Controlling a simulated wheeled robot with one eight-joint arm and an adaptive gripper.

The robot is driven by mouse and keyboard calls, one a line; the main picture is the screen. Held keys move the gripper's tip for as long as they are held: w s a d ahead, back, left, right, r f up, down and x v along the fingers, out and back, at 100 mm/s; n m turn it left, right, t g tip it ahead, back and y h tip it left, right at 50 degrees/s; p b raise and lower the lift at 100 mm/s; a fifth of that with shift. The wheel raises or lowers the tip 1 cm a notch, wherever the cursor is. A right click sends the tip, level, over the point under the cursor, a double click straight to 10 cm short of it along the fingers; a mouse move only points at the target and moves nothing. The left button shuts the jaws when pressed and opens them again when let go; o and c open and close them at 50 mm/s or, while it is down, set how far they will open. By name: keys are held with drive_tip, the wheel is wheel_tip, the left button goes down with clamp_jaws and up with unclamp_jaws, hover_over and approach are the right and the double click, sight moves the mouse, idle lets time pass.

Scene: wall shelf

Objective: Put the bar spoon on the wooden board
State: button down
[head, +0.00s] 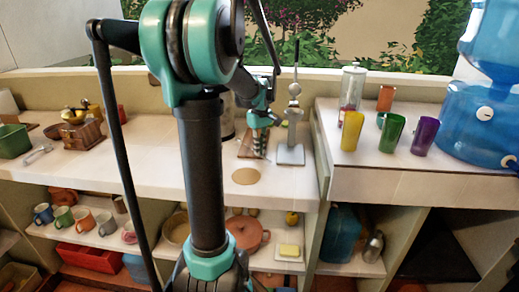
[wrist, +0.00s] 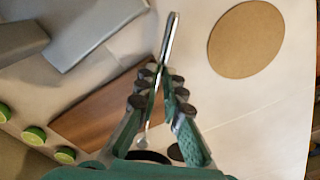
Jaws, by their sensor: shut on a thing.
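The bar spoon (wrist: 169,38) is a thin shiny metal piece in the wrist view, held between my gripper's dark-padded fingers (wrist: 160,76). It reaches out past the fingertips, and its other end runs back between the fingers. The wooden board (wrist: 95,117) lies beneath and to the left of the fingers in the wrist view. In the head view my gripper (head: 260,152) points down over the counter, in front of part of the board (head: 245,146). The spoon cannot be made out there. Whether it touches the board is unclear.
A round tan coaster (head: 246,176) lies in front of the board. A grey stand with a tall lever (head: 291,152) is close on the right. Yellow (head: 352,131), green (head: 391,133) and purple (head: 424,136) cups stand farther right.

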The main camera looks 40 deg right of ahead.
drive_tip(key=shift+f, duration=0.15)
drive_tip(key=c, duration=1.6)
unclamp_jaws()
drive_tip(key=shift+c, duration=0.2)
wheel_tip(320, 180, up, 12)
drive_tip(key=shift+s, duration=0.15)
